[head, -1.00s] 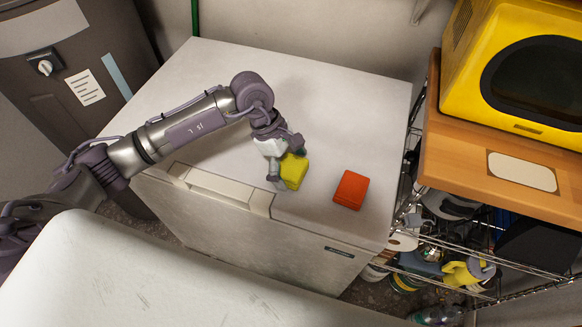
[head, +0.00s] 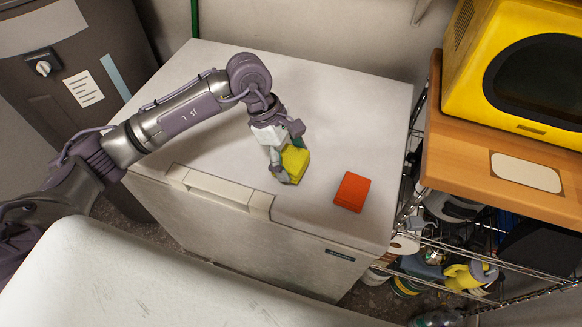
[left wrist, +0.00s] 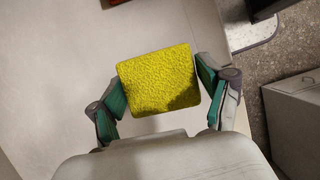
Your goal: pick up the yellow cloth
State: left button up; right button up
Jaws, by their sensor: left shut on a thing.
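The yellow cloth (head: 295,163) is a folded, block-like pad with a rough texture. It is held above the white top of the chest freezer (head: 330,110), near its front edge. My left gripper (head: 287,160) is shut on the cloth, with one finger on each side. In the left wrist view the yellow cloth (left wrist: 158,80) sits between the green-padded fingers of my left gripper (left wrist: 160,92). My right gripper is not in view.
A red folded cloth (head: 352,191) lies on the freezer top to the right. A wooden shelf top (head: 470,175) with a yellow microwave (head: 470,70) stands at the right. The freezer top behind the gripper is clear.

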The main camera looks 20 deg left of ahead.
pick_arm(q)
jog(key=s+d+r+b, duration=0.2)
jog(key=s+d+r, duration=0.5)
jog(key=d, duration=0.2)
jog(key=shift+s+r, duration=0.15)
jog(key=shift+s, duration=0.1)
